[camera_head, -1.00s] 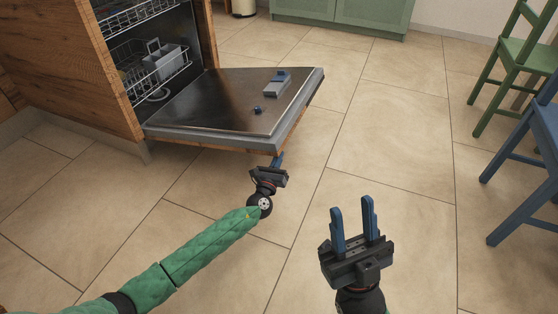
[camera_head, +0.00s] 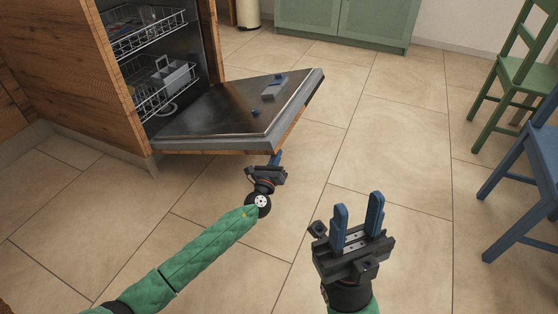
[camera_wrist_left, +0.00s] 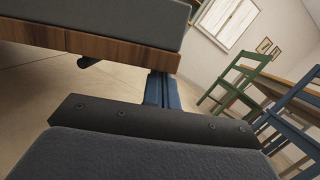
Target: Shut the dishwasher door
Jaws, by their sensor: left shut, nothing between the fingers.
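The dishwasher door (camera_head: 225,112) is folded down, tilted somewhat up from flat, its steel inner face showing. Its wooden outer edge shows close in the left wrist view (camera_wrist_left: 90,45). My left gripper (camera_head: 277,160) is shut and empty, at the door's front edge from below; its blue fingertips (camera_wrist_left: 160,90) reach just under the wooden edge. Whether they touch it is hard to tell. The dishwasher (camera_head: 200,45) stands open with its racks inside. My right gripper (camera_head: 358,222) is open and empty over the floor, to the right of the door.
The upper rack (camera_head: 145,28) and lower rack (camera_head: 165,88) sit inside the cabinet. A blue chair (camera_head: 525,175) and a green chair (camera_head: 520,85) stand at the right. Green cabinets (camera_head: 345,22) are at the back. The tiled floor right of the door is clear.

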